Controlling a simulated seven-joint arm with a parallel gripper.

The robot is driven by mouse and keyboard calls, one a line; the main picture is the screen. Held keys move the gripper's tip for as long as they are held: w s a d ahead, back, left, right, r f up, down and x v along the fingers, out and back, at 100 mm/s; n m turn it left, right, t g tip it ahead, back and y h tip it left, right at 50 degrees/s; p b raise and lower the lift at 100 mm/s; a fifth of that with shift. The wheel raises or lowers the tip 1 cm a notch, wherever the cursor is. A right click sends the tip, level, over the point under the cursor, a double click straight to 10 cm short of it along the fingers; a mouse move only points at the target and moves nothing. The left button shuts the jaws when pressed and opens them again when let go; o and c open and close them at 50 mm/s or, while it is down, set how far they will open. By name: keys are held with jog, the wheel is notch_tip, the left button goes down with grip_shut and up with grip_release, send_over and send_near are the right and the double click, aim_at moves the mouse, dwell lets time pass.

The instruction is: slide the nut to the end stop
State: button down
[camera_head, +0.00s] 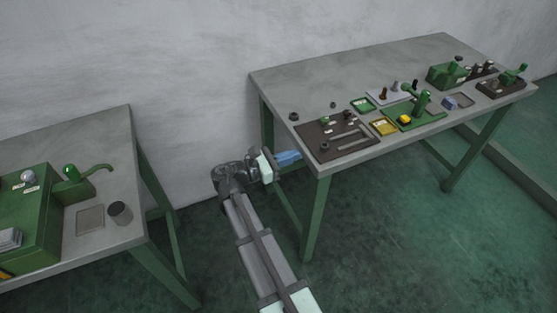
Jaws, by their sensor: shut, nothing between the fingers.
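My gripper (295,155), with blue fingers, is shut and empty. It points right, at the near left corner of the right-hand table. A dark board (314,132) with light slots or rails lies on that table, just beyond the gripper. A small dark round piece (324,146) sits on the board's near left part and may be the nut. Another dark ring-like piece (293,116) lies on the bare tabletop behind the board. I cannot tell which piece is the nut, nor make out the end stop at this size.
The right-hand table (300,84) also holds a yellow tray (383,127), a green lever device (420,104) and a green machine (446,76). The floor between the tables is open.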

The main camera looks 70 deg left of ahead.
aim_at(321, 147)
jog(key=shift+w, duration=3.5)
jog(key=shift+w, duration=1.8)
jog(key=shift+s, duration=0.15)
